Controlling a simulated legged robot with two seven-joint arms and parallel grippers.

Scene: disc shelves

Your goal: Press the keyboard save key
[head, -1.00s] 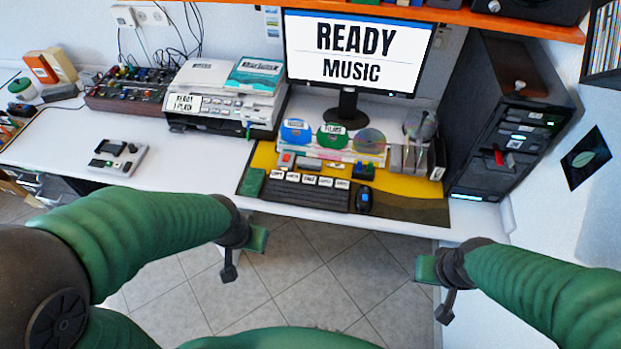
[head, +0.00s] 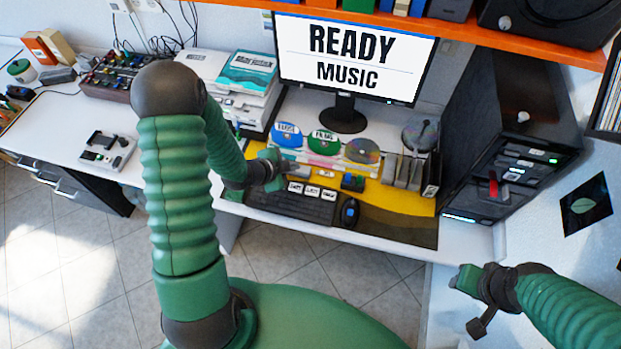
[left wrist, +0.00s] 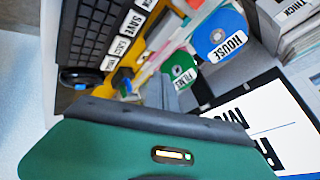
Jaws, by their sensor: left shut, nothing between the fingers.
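The black keyboard (head: 268,203) lies on the mat at the front of the desk, with a row of white label keys along its back edge. In the left wrist view the SAVE key (left wrist: 134,21) is readable at the top; in the head view it appears to be the leftmost visible label key (head: 296,187). My left gripper (head: 275,168) is shut and empty, over the back left of the keyboard and left of that key. It hides the leftmost label keys. Contact cannot be told. My right gripper (head: 468,280) hangs off the desk's front right; its jaw opening is unclear.
The mouse (head: 349,212) is right of the keyboard. Upright discs (head: 325,142) and small coloured blocks stand behind it. The monitor (head: 347,60) reads READY MUSIC. A printer (head: 245,85) is at the left, a black tower (head: 520,130) at the right. The mat's right part is clear.

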